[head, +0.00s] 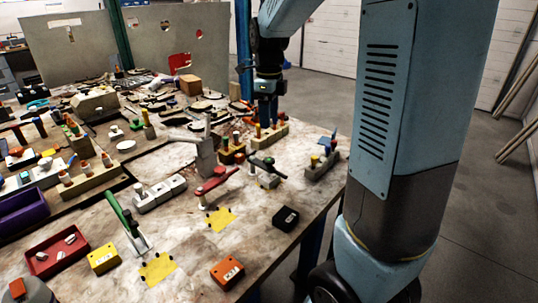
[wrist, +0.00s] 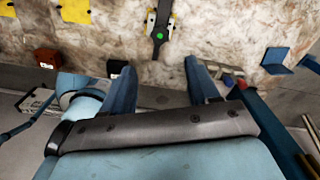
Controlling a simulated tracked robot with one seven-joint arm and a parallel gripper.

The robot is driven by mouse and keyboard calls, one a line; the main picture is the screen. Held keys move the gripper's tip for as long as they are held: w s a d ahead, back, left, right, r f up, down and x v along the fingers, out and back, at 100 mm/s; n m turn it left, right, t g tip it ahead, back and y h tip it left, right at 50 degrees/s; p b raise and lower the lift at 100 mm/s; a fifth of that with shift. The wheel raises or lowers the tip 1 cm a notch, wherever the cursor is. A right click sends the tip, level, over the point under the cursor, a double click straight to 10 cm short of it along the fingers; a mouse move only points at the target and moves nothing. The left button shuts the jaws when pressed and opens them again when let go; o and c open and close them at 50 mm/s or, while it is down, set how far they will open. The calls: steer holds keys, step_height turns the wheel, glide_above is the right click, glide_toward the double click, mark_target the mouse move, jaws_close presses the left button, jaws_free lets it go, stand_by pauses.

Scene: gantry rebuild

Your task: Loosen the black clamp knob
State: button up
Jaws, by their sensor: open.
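In the head view my gripper (head: 267,112) hangs fingers down behind the lever, near a wooden block with pegs. A separate knob on the clamp cannot be made out.
A red-handled clamp (head: 214,186) and a green-handled clamp (head: 123,215) stand to the left. A black box (head: 286,218) and an orange box (head: 227,271) sit near the front edge. A grey block with pegs (head: 322,164) stands right of the lever. Bare table lies around the yellow patches.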

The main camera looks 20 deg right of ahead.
mark_target(269, 159)
step_height(269, 159, down, 14)
steer(key=shift+r, duration=0.25)
stand_by(0.3)
steer(key=shift+c, duration=0.2)
steer(key=c, duration=0.8)
steer(key=shift+c, duration=0.2)
steer(key=shift+n, duration=0.4)
